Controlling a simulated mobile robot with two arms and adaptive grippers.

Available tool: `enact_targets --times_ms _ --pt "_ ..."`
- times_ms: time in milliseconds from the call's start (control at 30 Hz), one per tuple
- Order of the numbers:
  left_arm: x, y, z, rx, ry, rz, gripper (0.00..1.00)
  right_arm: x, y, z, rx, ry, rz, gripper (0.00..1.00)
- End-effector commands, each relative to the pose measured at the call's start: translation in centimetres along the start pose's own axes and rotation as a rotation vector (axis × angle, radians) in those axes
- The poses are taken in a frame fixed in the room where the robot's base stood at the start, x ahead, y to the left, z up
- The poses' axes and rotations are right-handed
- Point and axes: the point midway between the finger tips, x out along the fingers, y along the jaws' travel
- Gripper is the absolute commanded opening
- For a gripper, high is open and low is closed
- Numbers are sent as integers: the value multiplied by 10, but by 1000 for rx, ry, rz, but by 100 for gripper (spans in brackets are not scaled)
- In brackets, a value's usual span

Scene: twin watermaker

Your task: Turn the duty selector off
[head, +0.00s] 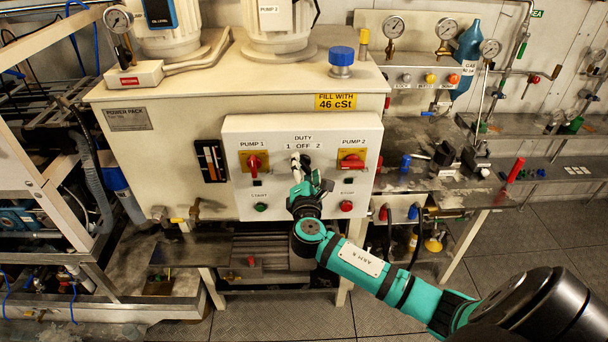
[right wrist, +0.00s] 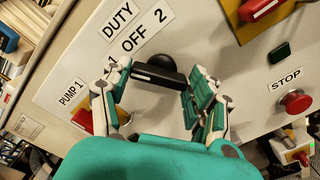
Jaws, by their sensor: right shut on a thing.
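The duty selector is a black knob with a bar handle (right wrist: 158,75) on the white control panel (head: 230,190), below the label reading DUTY, 1 OFF 2. In the head view it is mostly hidden by my right gripper (head: 303,168). In the right wrist view my right gripper (right wrist: 157,80) has one finger at each end of the bar and is shut on it. The bar lies slantwise to the row of label marks; I cannot tell for sure which mark it points to. My left gripper is not in view.
The red PUMP 1 switch (head: 254,162) and red PUMP 2 switch (head: 351,161) sit either side of the selector. A green button (head: 261,207) and a red stop button (head: 346,206) are below. The floor in front is clear.

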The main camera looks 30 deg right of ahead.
Motion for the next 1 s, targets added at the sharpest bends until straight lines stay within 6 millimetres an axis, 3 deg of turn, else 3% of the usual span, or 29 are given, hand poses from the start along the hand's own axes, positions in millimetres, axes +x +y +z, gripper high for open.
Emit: enact_targets --times_ms 33,400,1000 --pt "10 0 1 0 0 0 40 0 -5 -3 44 -1 0 28" --pt "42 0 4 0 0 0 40 0 -5 -2 351 -1 -1 28" --pt "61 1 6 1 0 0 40 0 -3 0 581 -1 -2 28"
